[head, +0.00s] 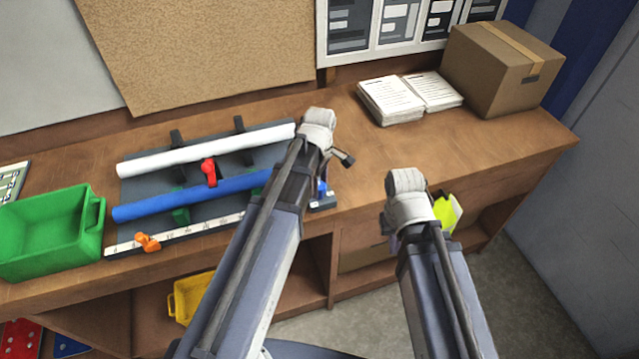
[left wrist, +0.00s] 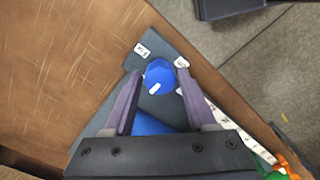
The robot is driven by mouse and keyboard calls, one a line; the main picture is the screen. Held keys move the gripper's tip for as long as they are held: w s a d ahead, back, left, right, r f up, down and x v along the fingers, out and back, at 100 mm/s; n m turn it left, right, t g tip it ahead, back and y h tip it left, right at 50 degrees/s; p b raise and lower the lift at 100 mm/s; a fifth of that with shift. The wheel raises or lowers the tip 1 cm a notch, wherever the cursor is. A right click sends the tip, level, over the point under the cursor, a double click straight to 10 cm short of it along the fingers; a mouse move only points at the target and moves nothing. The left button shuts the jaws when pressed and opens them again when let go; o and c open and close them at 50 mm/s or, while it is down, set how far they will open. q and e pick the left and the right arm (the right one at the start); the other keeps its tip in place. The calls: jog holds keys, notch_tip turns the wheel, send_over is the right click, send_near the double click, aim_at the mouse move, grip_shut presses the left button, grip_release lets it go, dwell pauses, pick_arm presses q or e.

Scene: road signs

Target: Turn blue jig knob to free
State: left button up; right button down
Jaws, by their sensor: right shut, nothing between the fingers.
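The blue knob (left wrist: 160,75) sits near the end of the dark jig base (head: 250,160); its white mark lies toward the knob's lower edge in the left wrist view. In the head view the knob (head: 322,187) shows only partly behind my left arm. My left gripper (left wrist: 159,73) is open, with one finger on each side of the knob; I cannot tell whether they touch it. My right gripper (head: 437,200) is shut and empty near the bench's front edge, mostly hidden by its own wrist.
The jig carries a white tube (head: 205,148), a blue tube (head: 190,193), a red clamp (head: 209,172) and an orange clamp (head: 148,242). A green bin (head: 50,235) stands left. Papers (head: 390,100) and a cardboard box (head: 500,70) stand back right. Bench surface between is clear.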

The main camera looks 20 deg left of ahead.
aim_at(320, 185)
pick_arm(q)
jog(key=shift+o, duration=1.4)
jog(key=shift+r, duration=0.15)
notch_tip(320, 185, up, 8)
jog(key=p, duration=0.8)
jog(key=shift+f, duration=0.2)
jog(key=shift+f, duration=0.15)
jog(key=s+d+f+m+b, duration=0.5)
jog(key=s+f+m+b, duration=0.2)
jog(key=m, duration=0.3)
jog(key=s+d+f+m+y+b, duration=0.1)
jog(key=s+d+f+m+b, duration=0.4)
jog(key=s+f+m+b, duration=0.2)
jog(key=m+b, duration=0.1)
jog(key=m, duration=0.1)
jog(key=shift+d+f+m, duration=0.2)
jog(key=shift+d+m, duration=0.1)
jog(key=shift+m, duration=0.1)
